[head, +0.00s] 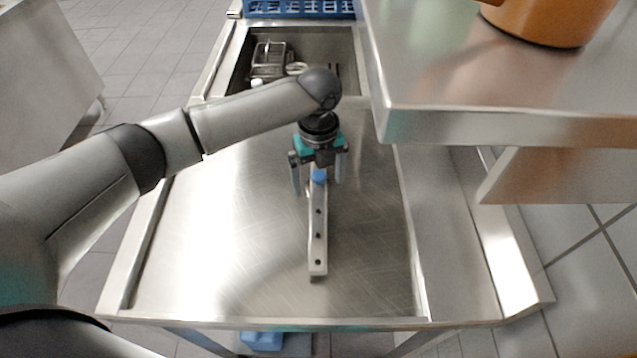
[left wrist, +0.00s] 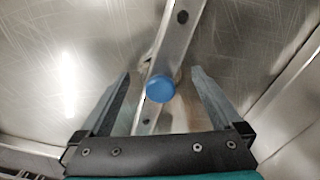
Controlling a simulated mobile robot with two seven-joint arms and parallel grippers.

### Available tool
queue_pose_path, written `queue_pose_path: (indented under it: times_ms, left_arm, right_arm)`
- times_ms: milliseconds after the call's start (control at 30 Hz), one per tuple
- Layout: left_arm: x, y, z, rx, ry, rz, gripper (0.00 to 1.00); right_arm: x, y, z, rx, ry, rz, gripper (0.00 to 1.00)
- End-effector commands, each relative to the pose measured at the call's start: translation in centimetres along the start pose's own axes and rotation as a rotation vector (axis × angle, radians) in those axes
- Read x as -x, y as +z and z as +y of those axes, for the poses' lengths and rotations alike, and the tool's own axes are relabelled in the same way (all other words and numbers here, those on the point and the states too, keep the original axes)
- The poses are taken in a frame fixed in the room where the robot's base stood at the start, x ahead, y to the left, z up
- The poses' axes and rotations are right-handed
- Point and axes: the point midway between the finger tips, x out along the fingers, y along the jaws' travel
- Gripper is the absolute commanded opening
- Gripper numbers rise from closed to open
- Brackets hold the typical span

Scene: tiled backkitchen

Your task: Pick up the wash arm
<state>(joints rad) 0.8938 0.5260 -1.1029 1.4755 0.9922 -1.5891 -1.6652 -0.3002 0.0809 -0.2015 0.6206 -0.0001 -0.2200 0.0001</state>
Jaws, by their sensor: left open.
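The wash arm (head: 318,235) is a long, narrow metal bar with dark holes and a blue round hub. It lies on the steel counter, pointing toward the front edge. In the left wrist view the wash arm (left wrist: 178,45) runs up from between the fingers, with its blue hub (left wrist: 160,89) between them. My left gripper (head: 318,182) is open above the hub, one finger on each side. In the left wrist view the gripper (left wrist: 160,80) shows no clear contact with the bar. The bar's far end is hidden under the gripper in the head view. My right gripper is not in view.
The steel counter (head: 220,250) is otherwise clear around the bar. A sink (head: 330,48) with a wire basket (head: 269,58) lies behind, with a blue rack (head: 300,8) beyond. A raised steel shelf (head: 480,80) holding an orange pot (head: 550,18) overhangs the right side.

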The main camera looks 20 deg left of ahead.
Motion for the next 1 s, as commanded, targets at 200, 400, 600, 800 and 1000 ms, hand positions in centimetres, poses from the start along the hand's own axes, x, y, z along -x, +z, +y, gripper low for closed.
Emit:
queue_pose_path:
  times_ms: [200, 400, 600, 800, 1000]
  left_arm:
    - [0.03, 0.0, 0.01, 0.0, 0.001, 0.0, 0.79]
    - [0.04, 0.01, 0.02, 0.001, 0.001, 0.0, 0.56]
    - [0.05, 0.02, 0.02, 0.001, 0.001, 0.0, 0.34]
    - [0.05, 0.02, 0.03, 0.001, 0.001, 0.0, 0.11]
    - [0.06, 0.03, 0.03, 0.001, 0.001, 0.0, 0.0]
  right_arm:
    - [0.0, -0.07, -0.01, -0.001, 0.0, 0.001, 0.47]
    - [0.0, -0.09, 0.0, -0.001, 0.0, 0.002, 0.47]
    - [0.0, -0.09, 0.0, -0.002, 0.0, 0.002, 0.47]
    - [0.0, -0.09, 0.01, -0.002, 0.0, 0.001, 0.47]
    - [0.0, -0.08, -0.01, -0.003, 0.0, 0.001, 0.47]
